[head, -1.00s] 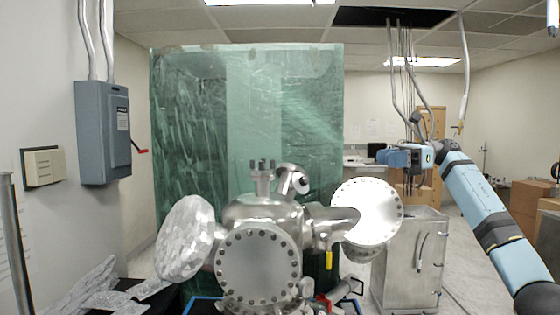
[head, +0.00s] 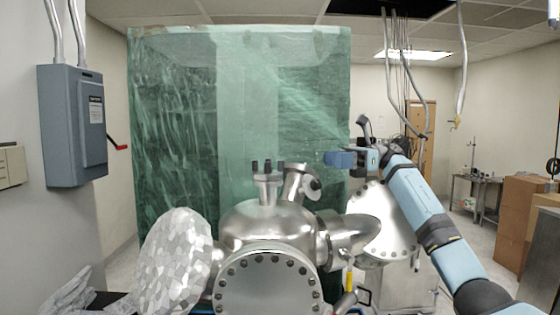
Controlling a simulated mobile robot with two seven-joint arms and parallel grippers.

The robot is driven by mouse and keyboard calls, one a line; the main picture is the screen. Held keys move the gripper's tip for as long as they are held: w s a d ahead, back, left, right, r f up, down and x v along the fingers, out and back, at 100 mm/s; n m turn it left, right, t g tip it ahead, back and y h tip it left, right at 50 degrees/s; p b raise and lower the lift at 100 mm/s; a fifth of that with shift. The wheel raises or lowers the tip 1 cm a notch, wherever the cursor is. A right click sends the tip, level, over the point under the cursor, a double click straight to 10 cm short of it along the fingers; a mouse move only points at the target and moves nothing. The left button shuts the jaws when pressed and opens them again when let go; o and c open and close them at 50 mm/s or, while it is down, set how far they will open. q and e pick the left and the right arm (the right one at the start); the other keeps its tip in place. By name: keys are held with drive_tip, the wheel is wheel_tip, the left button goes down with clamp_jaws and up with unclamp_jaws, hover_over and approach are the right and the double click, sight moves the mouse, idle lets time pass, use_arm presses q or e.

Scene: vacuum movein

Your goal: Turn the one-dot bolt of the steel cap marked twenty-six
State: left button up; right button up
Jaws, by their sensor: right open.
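A steel vacuum chamber (head: 270,222) stands in front of me, low in the view. Its round front cap (head: 267,288) has a ring of dark bolts. A second round steel cap (head: 377,215) is at the right, partly behind my right arm. No number or dot marks can be read, so I cannot tell which cap is twenty-six. A small top port (head: 267,182) carries several dark upright bolts. My right gripper (head: 328,159) is open, pointing left, above and apart from the chamber and right of the top port. My left gripper is not in view.
A foil-covered round flange (head: 172,262) sticks out at the chamber's left. A large green translucent curtain (head: 240,110) hangs behind. A grey electrical box (head: 72,125) is on the left wall. Cardboard boxes (head: 525,205) stand at the right. The floor at centre right is partly clear.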

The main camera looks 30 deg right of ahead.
drive_tip(key=p, duration=0.1)
approach(281, 166)
drive_tip(key=a+p, duration=0.1)
drive_tip(key=a, duration=0.1)
drive_tip(key=w+a+p, duration=0.1)
drive_tip(key=a, duration=0.2)
drive_tip(key=w+a+r, duration=0.1)
drive_tip(key=a, duration=0.2)
drive_tip(key=shift+w+p, duration=0.15)
drive_tip(key=shift+p, duration=0.25)
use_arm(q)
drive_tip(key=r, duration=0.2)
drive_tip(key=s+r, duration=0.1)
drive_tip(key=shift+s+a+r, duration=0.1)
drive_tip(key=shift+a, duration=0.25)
use_arm(e)
drive_tip(key=shift+f, duration=0.1)
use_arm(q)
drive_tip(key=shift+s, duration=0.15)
use_arm(e)
clamp_jaws()
